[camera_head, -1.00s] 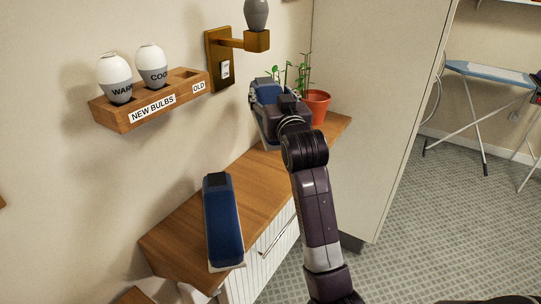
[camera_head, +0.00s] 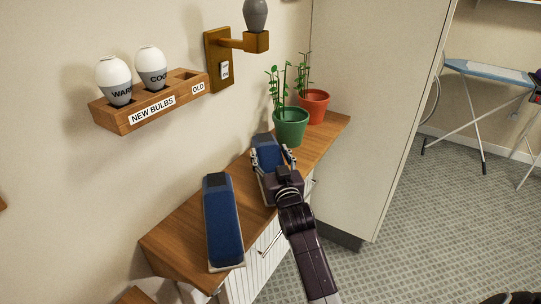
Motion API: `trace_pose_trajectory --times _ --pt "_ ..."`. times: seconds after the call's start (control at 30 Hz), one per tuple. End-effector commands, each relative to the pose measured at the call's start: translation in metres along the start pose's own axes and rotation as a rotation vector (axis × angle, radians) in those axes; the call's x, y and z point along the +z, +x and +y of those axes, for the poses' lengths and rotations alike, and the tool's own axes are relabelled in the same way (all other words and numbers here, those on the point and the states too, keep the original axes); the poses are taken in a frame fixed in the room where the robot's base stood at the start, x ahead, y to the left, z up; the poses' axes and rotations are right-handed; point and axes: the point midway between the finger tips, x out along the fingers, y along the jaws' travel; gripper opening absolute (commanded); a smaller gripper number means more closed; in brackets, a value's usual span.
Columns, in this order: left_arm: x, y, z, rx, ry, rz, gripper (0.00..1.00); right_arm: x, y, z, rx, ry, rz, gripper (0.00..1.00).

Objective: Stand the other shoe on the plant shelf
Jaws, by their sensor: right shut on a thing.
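One blue shoe (camera_head: 224,225) with a pale sole stands on the near part of the wooden plant shelf (camera_head: 185,235). My right gripper (camera_head: 270,160) is shut on the other blue shoe (camera_head: 266,150), with a finger on either side of it. That shoe is over the middle of the shelf, in front of the green pot and to the right of and behind the first shoe. My gripper hides much of it, and I cannot tell whether its sole touches the wood. My left gripper is not in view.
A green pot (camera_head: 290,127) and a red pot (camera_head: 314,107) with plants stand at the shelf's far end. A bulb rack (camera_head: 150,111) and a wall lamp (camera_head: 219,60) hang above. A tall pale panel (camera_head: 375,100) borders the right. Wood between the shoes is bare.

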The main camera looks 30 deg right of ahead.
Motion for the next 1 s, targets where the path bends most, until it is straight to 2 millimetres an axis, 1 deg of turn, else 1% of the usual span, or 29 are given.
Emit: trace_pose_trajectory --times 0.4,0.43,0.57,0.8,0.9,1.0 --pt "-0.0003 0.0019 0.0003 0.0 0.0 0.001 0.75 0.0058 0.0001 -0.0001 0.0 0.0 0.004 0.24" --pt "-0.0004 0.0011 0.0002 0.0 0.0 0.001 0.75 0.0062 0.0 -0.0001 0.0 0.0 0.001 0.61" --pt "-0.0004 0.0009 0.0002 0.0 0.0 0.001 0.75 0.0061 -0.0001 -0.0001 0.0 0.0 0.001 0.75" --pt "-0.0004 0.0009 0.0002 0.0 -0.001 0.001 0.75 0.0059 0.0 -0.0001 0.0 0.0 0.0 0.75" --pt "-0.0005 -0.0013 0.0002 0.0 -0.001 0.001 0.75 0.0021 0.0 -0.0001 0.0 0.0 0.001 0.75" --pt "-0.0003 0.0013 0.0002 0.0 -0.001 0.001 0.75 0.0052 -0.0075 -0.0002 -0.001 0.0 -0.001 0.75"
